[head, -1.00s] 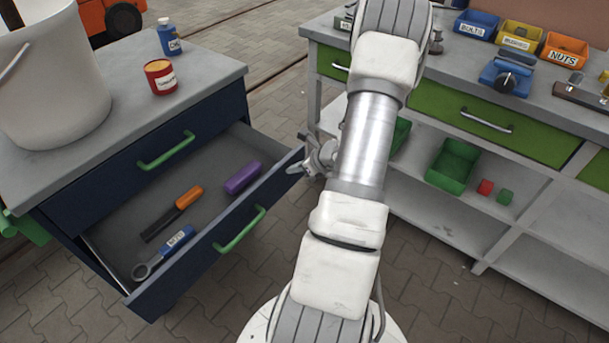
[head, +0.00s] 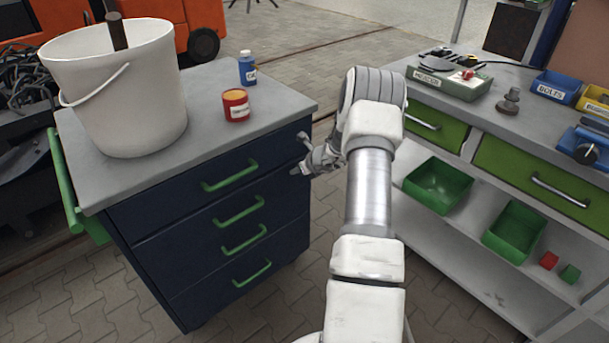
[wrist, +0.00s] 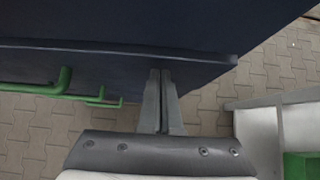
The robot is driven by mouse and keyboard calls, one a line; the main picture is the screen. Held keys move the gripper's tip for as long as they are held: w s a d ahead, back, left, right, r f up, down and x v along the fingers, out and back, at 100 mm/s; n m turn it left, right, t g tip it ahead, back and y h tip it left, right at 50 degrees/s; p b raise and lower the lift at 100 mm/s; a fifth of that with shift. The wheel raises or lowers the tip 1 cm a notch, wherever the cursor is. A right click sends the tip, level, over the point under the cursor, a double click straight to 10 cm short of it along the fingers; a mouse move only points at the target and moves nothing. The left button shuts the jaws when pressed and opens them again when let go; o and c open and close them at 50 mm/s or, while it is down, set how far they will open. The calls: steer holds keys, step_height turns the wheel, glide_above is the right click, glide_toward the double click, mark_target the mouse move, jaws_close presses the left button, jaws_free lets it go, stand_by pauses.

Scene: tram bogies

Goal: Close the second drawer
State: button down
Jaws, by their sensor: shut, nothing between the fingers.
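The navy drawer cabinet (head: 165,238) with green handles stands at the left in the head view. Its second drawer (head: 275,199) is in, its front flush or nearly flush with the others, and no interior shows. A very small gap could not be told. My gripper (head: 296,171) is at the right end of the drawer fronts, near the second drawer's level. In the wrist view, my shut, empty fingers (wrist: 161,75) reach up to a dark blue front panel (wrist: 70,55); contact is not clear. Green handles (wrist: 45,87) lie to their left.
A white bucket (head: 115,95), red can (head: 236,105) and blue bottle (head: 247,70) stand on the cabinet top. A workbench (head: 455,150) with green bins (head: 437,188) is at the right. Bare paving separates it from the cabinet.

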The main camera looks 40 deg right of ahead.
steer(key=shift+w+r, duration=0.1)
steer(key=shift+w, duration=0.55)
steer(key=shift+a, duration=0.1)
